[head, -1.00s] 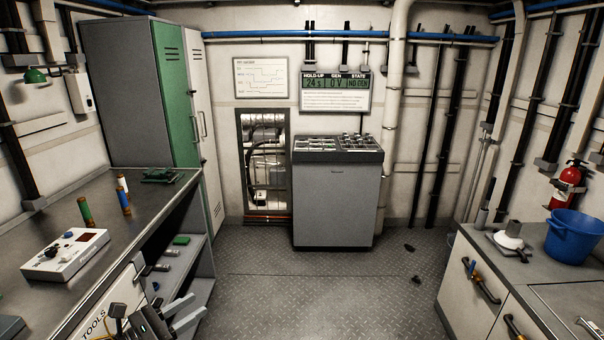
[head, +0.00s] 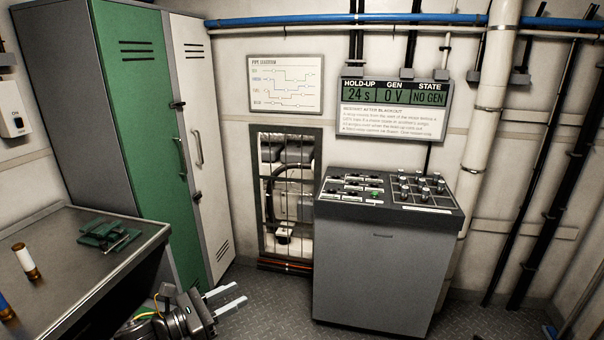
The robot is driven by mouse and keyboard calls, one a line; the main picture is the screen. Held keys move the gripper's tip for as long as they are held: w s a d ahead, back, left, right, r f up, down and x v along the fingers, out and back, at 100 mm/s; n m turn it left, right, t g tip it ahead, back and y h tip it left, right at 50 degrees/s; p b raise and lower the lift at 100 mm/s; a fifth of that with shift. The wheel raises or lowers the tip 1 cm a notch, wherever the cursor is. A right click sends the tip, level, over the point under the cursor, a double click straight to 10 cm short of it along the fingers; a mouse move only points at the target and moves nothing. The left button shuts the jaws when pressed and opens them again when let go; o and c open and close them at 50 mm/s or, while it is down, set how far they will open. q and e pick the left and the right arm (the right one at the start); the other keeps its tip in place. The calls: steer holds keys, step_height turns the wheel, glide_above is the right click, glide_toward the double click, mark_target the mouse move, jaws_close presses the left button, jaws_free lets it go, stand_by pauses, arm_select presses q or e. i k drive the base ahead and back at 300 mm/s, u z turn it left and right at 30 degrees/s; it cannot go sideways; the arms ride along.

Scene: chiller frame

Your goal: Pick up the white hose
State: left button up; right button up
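The wall opening (head: 314,150) stands between the lockers and the grey console. A black hose (head: 270,190) curves down inside it, with pale pipes and grey parts behind. I cannot make out a white hose for certain among these pale parts. My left gripper (head: 240,293) is low in the head view, in front of and left of the opening. Its two fingers are apart with nothing between them. My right gripper is not in view.
The grey console (head: 375,270) with switches on top stands right of the opening. A green and white locker (head: 150,110) stands left. The bench (head: 70,240) at lower left holds a green device (head: 105,235) and a white-and-brown cylinder (head: 26,262). A display (head: 395,95) hangs above the console.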

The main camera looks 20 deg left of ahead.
mark_target(20, 249)
steer(key=u, duration=0.25)
steer(key=i, duration=1.95)
steer(key=u, duration=1.4)
steer(key=i, duration=1.05)
steer(key=u, duration=1.45)
steer(key=i, duration=0.7)
steer(key=u, duration=0.35)
